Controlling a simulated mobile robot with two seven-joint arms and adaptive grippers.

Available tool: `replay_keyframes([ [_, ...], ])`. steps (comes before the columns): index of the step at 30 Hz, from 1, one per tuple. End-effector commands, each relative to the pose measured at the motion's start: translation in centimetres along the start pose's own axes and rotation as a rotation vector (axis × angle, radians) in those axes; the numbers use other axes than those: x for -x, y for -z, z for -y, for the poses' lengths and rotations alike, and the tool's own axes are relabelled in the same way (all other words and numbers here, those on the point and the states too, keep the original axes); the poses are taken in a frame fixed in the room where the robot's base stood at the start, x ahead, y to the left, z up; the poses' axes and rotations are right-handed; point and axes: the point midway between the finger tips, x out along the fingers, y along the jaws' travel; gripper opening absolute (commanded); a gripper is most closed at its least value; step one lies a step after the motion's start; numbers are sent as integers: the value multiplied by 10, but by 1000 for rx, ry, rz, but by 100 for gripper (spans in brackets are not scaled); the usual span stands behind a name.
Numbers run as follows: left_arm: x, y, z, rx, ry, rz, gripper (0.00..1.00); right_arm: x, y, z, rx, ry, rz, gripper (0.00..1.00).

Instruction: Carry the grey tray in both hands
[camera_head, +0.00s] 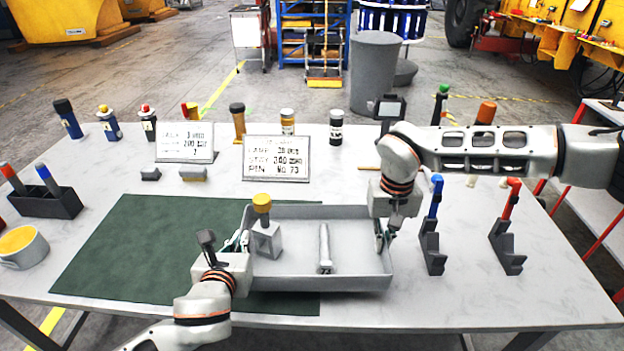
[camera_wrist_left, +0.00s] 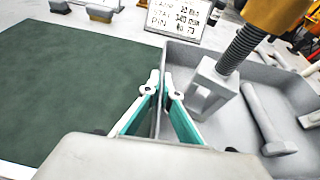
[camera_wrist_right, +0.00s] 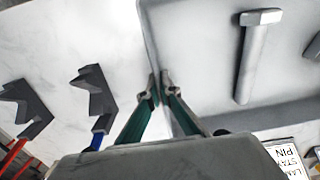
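The grey tray (camera_head: 350,284) is at the table's middle, its left part over the green mat's right side. It holds a grey clamp block with a screw and yellow knob (camera_head: 265,235) and a grey bolt (camera_head: 325,250), both upright-looking or lying clear of the walls. My left gripper (camera_wrist_left: 160,88) has its fingers close together on either side of the tray's left wall (camera_wrist_left: 163,60). My right gripper (camera_wrist_right: 160,88) has its fingers on either side of the right wall (camera_wrist_right: 150,45). Whether the tray touches the table cannot be told.
The green mat (camera_head: 130,250) lies left of the tray. Blue-handled (camera_head: 432,240) and red-handled (camera_head: 507,235) stands are on the right. Two sign plates (camera_head: 275,160) and several small bottles and tools stand behind. A cup (camera_head: 22,248) and dark holder (camera_head: 45,203) are at far left.

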Motion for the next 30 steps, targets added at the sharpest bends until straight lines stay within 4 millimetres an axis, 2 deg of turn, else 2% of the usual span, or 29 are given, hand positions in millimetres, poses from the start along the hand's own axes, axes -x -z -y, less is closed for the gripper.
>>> replay_keyframes([
  [8, 14, -12, 0, 1, -1, 8, 0, 14, -8, -1, -1, 1, -2, 0],
  [30, 81, -49, -1, 2, -2, 7, 0, 74, -56, 0, -1, 0, -2, 0],
])
